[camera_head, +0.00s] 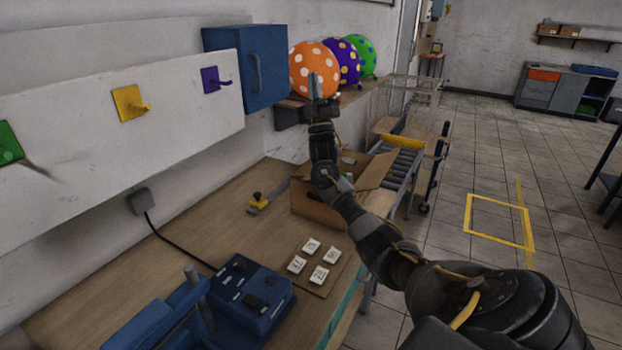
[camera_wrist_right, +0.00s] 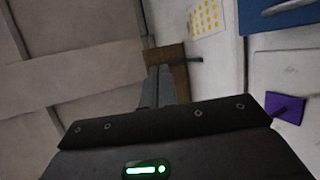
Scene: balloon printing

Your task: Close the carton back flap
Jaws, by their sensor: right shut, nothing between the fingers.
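The open brown carton (camera_head: 318,209) stands on the workbench in the head view. A flap (camera_head: 375,171) sticks up and out on its right side. My right forearm crosses in front of the carton and hides part of its opening, so I cannot clearly tell the back flap. My right gripper (camera_head: 315,86) is above and beyond the carton, pointing up, apart from it, in front of the orange balloon. Its fingers are together and empty, which also shows in the right wrist view (camera_wrist_right: 160,86). The carton is not clearly seen in the wrist view. My left gripper is out of view.
Polka-dot balloons (camera_head: 309,68) sit on a wall shelf behind the gripper, beside a blue cabinet (camera_head: 262,66). A blue control box (camera_head: 249,294) and several white number tiles (camera_head: 312,246) are on the workbench (camera_head: 190,232). A roller conveyor (camera_head: 402,165) stands beyond the carton.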

